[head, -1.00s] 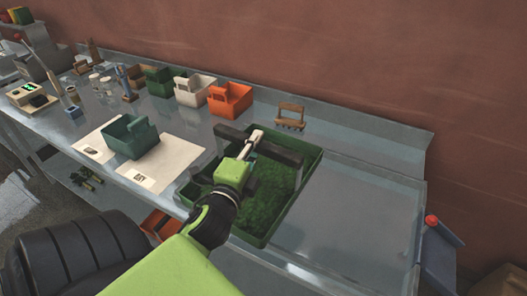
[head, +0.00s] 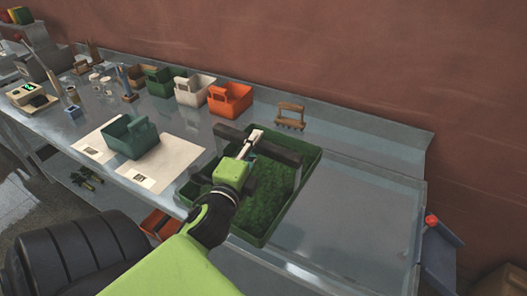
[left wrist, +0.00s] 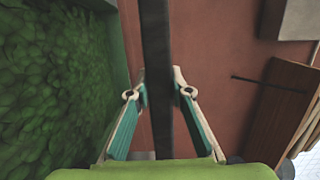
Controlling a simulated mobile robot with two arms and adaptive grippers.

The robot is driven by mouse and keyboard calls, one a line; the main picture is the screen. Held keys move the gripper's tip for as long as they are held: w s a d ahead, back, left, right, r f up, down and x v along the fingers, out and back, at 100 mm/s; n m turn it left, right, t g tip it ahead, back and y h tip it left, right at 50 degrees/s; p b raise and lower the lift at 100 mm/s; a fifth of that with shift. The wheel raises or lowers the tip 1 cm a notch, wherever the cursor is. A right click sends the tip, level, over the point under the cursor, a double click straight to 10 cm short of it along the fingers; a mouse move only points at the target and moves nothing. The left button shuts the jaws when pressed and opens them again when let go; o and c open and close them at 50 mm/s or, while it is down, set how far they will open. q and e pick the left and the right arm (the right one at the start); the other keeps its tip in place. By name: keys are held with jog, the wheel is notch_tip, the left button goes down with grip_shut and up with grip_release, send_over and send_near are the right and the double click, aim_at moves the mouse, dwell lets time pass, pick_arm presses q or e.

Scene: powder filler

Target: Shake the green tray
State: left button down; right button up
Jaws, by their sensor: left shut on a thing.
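The green tray (head: 310,170) is on the right part of the steel bench, filled with green, leafy-looking material (head: 270,190). A dark bar handle (head: 284,154) spans its top. My left gripper (head: 257,137) reaches over the tray from the front left and is shut on this handle. In the left wrist view the dark handle (left wrist: 156,40) runs between the fingers of my left gripper (left wrist: 160,92), and the green filling (left wrist: 50,80) shows at the left. My arm hides part of the tray's near left side. My right gripper is not in view.
A teal basket (head: 130,140) stands on white sheets left of the tray. Orange (head: 232,104), white (head: 192,92) and dark green (head: 158,84) baskets stand behind. A wooden brush-like tool (head: 290,116) is behind the tray. The bench right of it (head: 365,205) is clear.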

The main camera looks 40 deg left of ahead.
aim_at(263, 151)
pick_arm(q)
jog(key=d, duration=0.3)
jog(key=shift+r, duration=0.15)
jog(key=a, duration=0.5)
jog(key=shift+a, duration=0.1)
jog(key=shift+d, duration=2.65)
jog(key=shift+a, duration=0.1)
